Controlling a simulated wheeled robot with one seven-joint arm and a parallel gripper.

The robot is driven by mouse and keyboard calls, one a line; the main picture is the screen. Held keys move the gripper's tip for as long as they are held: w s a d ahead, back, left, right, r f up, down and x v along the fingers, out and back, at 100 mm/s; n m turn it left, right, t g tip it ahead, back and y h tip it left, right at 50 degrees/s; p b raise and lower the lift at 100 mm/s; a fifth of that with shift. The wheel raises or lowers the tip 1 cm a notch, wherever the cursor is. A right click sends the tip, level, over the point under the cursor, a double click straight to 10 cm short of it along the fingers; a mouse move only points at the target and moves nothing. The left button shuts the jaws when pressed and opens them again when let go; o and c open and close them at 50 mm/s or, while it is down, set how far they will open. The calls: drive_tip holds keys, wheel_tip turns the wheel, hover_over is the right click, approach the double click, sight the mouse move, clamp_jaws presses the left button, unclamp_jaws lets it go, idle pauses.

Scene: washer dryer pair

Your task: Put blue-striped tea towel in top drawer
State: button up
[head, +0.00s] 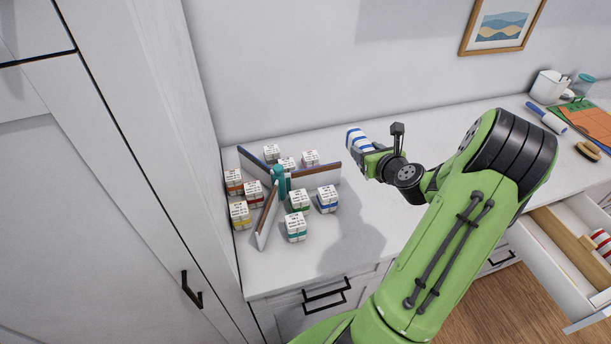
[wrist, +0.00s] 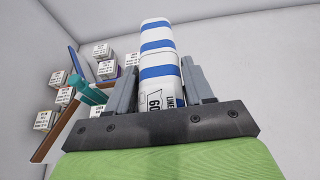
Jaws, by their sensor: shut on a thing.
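The blue-striped tea towel (head: 356,139) is a white bundle with blue bands. My gripper (head: 368,155) is shut on it and holds it above the white counter. In the wrist view the towel (wrist: 157,45) stands out between the two grey fingers of my gripper (wrist: 160,70), with a printed label near its base. An open drawer (head: 545,262) is at the right, below the counter. It has a wooden divider and a red-and-white striped item inside. Its far right part is cut off by the frame.
Several small labelled boxes (head: 295,229) stand around a divider stand with a teal post (head: 279,180) on the counter's left. A tall white cabinet (head: 150,150) bounds the left. A white pot (head: 549,86), lint roller (head: 546,117) and brush (head: 588,150) lie at the back right.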

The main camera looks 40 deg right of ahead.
drive_tip(key=f+b, duration=0.1)
drive_tip(key=f, duration=0.5)
drive_tip(key=f+b, duration=0.1)
drive_tip(key=f, duration=0.5)
drive_tip(key=f+b, duration=0.2)
drive_tip(key=f, duration=0.3)
drive_tip(key=shift+s+a+f, duration=0.1)
drive_tip(key=shift+s+f, duration=0.15)
drive_tip(key=shift+f, duration=0.15)
drive_tip(key=shift+f, duration=0.15)
drive_tip(key=o, duration=1.1)
drive_tip(key=shift+c, duration=0.2)
